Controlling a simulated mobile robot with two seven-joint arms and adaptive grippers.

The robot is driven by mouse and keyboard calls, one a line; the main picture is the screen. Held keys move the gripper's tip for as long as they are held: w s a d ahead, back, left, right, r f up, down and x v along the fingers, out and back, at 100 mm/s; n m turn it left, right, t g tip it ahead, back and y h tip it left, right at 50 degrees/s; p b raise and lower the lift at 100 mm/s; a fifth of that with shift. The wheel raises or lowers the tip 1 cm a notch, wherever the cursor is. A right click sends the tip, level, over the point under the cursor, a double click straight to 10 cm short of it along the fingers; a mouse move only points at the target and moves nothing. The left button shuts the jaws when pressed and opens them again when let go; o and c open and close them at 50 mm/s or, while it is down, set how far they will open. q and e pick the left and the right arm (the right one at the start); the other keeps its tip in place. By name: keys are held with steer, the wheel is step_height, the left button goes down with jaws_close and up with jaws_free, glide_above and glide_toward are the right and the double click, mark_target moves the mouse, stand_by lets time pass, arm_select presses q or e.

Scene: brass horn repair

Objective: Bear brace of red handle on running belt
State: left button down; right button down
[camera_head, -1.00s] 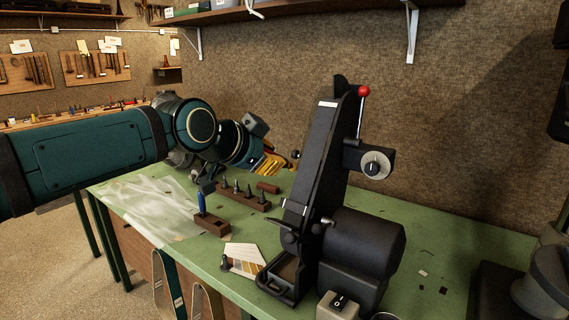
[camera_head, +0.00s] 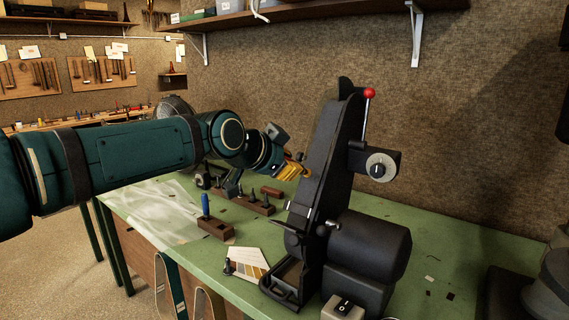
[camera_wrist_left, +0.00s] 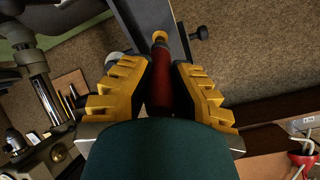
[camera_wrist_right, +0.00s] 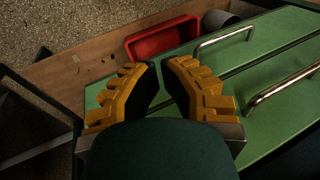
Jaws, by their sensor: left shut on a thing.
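My left gripper (camera_head: 290,170) is shut on a red handle (camera_wrist_left: 170,85), which lies lengthwise between the yellow fingers in the left wrist view. A brass-coloured end (camera_wrist_left: 159,36) sticks out past the fingertips. The black belt grinder (camera_head: 322,150) stands on the green bench, and its belt strip (camera_wrist_left: 150,12) shows behind the brass end. In the head view the held tip (camera_head: 307,173) is at the grinder's left edge; I cannot tell whether it touches. Belt motion cannot be seen. My right gripper (camera_wrist_right: 160,72) is open and empty in the right wrist view.
A tool rack (camera_head: 240,201) with dark pegs, a block with a blue-handled tool (camera_head: 206,207) and a fanned card (camera_head: 247,264) stand left of the grinder. A switch box (camera_head: 343,308) is at its front. My right gripper is near green drawers (camera_wrist_right: 245,70) and a red bin (camera_wrist_right: 163,39).

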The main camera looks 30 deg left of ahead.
arm_select(q)
steer(key=shift+x, duration=1.05)
stand_by(2.0)
stand_by(0.6)
steer(key=p+v, duration=0.1)
steer(key=v, duration=0.6)
steer(key=shift+w, duration=0.1)
stand_by(0.3)
stand_by(0.3)
